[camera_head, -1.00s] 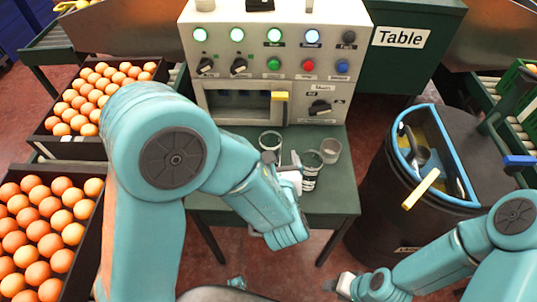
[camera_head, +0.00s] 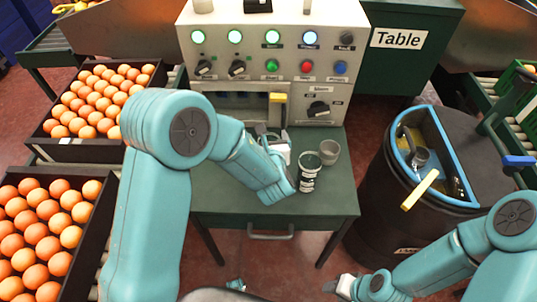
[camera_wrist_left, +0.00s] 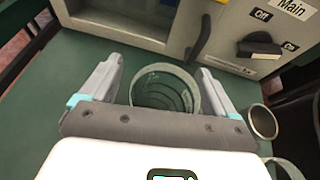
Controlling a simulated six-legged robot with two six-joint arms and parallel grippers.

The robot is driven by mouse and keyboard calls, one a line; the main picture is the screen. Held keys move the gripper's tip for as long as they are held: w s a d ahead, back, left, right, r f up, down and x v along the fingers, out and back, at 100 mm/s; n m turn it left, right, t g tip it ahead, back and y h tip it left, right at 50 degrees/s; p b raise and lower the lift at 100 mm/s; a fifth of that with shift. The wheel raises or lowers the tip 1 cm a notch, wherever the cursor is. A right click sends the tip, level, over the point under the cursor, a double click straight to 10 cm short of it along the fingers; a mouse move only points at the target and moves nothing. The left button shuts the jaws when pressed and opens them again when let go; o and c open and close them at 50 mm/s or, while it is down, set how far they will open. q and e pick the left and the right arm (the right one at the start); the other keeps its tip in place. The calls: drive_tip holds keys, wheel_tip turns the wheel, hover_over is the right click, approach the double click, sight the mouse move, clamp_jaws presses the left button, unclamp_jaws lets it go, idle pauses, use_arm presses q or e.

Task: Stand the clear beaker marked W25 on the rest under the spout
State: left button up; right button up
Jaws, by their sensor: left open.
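A clear glass beaker (camera_wrist_left: 165,88) stands on the green table between the fingers of my left gripper (camera_wrist_left: 160,92), which is open around it in the left wrist view. In the head view my left gripper (camera_head: 277,148) mostly hides that beaker. A second clear beaker with a black-and-white label (camera_head: 308,174) stands to the right of the gripper. I cannot read a W25 mark on either. The machine's recess (camera_head: 235,101) is behind the gripper; the spout and rest are not clear. My right gripper (camera_head: 340,286) is low at the bottom, too small to judge.
A grey cup (camera_head: 329,152) stands behind the labelled beaker, and also shows in the left wrist view (camera_wrist_left: 262,122). The control machine (camera_head: 215,75) backs the table (camera_head: 225,205). A black barrel (camera_head: 375,200) is on the right; egg trays (camera_head: 107,188) are on the left.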

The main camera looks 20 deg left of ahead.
use_arm(q)
drive_tip(key=c, duration=1.5)
